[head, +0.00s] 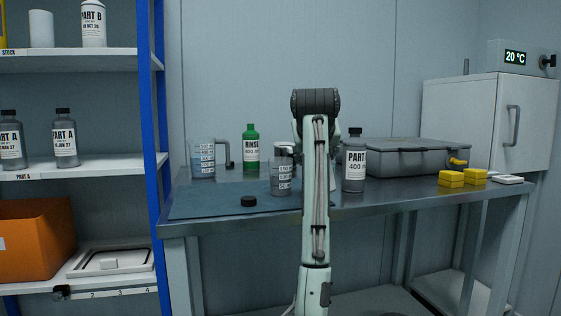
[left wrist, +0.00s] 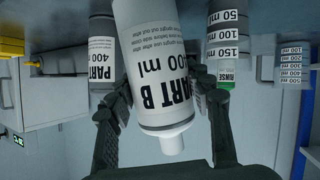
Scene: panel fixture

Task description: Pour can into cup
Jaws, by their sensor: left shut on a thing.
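My left gripper (left wrist: 160,88) is shut on a white PART B bottle (left wrist: 155,50), with a dark finger on each side. The left wrist picture is upside down; the bottle's white cap is uncovered. In the head view my left arm hides most of the gripper and bottle, so I cannot tell whether the bottle touches the table. A clear graduated cup (head: 281,180) stands on the table just left of my arm; it also shows in the left wrist view (left wrist: 228,35). No can is seen. My right gripper is not in view.
A larger graduated jug (head: 203,160) and a green-capped RINSE bottle (head: 251,150) stand behind left. A PART A bottle (head: 354,160) stands right of my arm, before a grey case (head: 415,157). A black lid (head: 248,201) lies on the blue mat (head: 205,203). Yellow blocks (head: 451,179) lie right.

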